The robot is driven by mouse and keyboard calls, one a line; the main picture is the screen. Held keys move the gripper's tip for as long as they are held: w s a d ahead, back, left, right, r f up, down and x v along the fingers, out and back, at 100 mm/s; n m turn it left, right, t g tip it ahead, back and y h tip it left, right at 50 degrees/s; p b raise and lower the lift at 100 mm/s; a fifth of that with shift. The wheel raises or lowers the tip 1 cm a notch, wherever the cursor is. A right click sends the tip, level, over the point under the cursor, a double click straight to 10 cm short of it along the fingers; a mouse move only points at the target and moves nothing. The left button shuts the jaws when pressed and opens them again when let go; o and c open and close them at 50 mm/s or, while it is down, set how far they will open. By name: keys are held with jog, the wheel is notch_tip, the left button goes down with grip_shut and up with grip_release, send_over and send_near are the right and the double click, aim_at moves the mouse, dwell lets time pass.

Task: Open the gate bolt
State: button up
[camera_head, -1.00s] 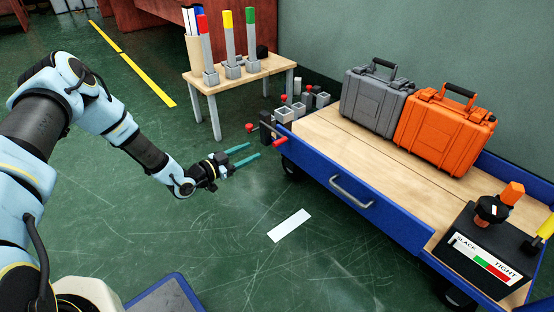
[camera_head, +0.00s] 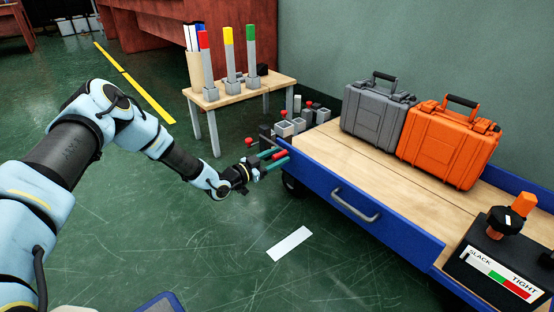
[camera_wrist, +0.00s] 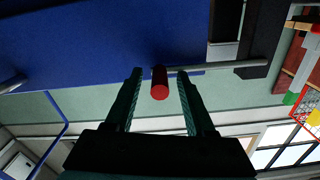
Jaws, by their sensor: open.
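The gate bolt has a red knob (camera_wrist: 160,83) on a thin grey rod (camera_wrist: 215,68), which runs beside the blue gate panel (camera_wrist: 90,45) to a black bracket (camera_wrist: 254,35). In the head view the red knob (camera_head: 280,154) shows at the cart's near left corner, by the blue panel (camera_head: 325,185) with its grey handle (camera_head: 355,205). My gripper (camera_head: 277,159) is at the knob, its teal fingers open. In the wrist view the fingers (camera_wrist: 159,73) stand on either side of the knob, with a small gap on each side. The bolt's far end is partly hidden.
A grey case (camera_head: 376,108) and an orange case (camera_head: 448,142) stand on the wooden cart deck. A slack/tight gauge box (camera_head: 500,262) is at the right. A small table (camera_head: 238,91) with coloured posts stands behind the gripper, with several grey blocks beside it.

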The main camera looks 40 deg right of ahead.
jog(key=shift+c, duration=0.4)
grip_shut()
dwell(1.0)
